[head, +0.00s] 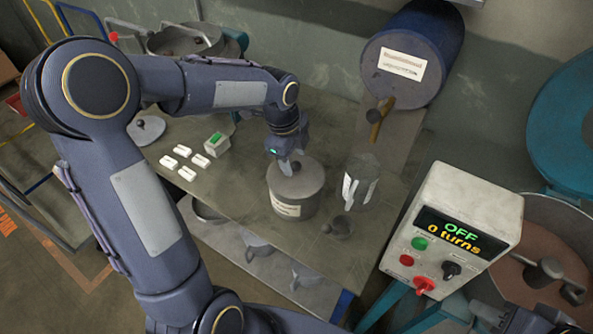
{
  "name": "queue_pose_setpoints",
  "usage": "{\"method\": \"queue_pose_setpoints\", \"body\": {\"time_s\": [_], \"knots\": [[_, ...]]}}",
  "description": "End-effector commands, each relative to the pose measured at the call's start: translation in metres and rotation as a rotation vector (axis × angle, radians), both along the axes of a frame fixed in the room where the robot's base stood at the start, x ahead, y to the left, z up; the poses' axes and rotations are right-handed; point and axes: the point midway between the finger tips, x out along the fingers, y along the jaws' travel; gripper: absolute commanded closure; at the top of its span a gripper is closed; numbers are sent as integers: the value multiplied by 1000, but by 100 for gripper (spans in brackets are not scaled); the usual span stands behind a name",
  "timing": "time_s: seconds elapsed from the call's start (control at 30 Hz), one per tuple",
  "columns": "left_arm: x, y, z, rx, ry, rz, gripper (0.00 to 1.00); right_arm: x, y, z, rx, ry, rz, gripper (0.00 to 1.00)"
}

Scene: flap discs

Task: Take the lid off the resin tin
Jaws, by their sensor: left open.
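The tin (293,200), a grey round pot with a pale label low on its front, stands upright on the bench. Its flat lid (315,172) sits on top, with a small dark knob in the middle. My left gripper (289,165) points down over the lid with its jaws open. Its fingertips are at the knob; whether they touch it I cannot tell. The gripper hides part of the lid's far side. My right gripper cannot be made out.
A loose knobbed disc (146,130), several white blocks (182,150) and a green-topped box (217,145) lie left. A blue drum (412,52) is behind; a control box (455,230) reads OFF, 0 turns.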

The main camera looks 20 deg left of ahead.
Motion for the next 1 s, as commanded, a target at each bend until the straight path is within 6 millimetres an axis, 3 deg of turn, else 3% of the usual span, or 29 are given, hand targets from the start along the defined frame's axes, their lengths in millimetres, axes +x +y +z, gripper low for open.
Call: {"method": "queue_pose_setpoints", "body": {"time_s": [0.2,0.43,0.83,1.0], "knots": [[3,-3,-23,0,1,1,48,0,0,5,0,0,0,64],[4,-3,-25,0,-1,2,48,0,0,4,0,0,0,64],[4,-3,-24,0,-1,2,99,0,0,4,0,0,0,64],[4,-3,-24,0,-2,2,99,0,0,4,0,0,0,64]]}}
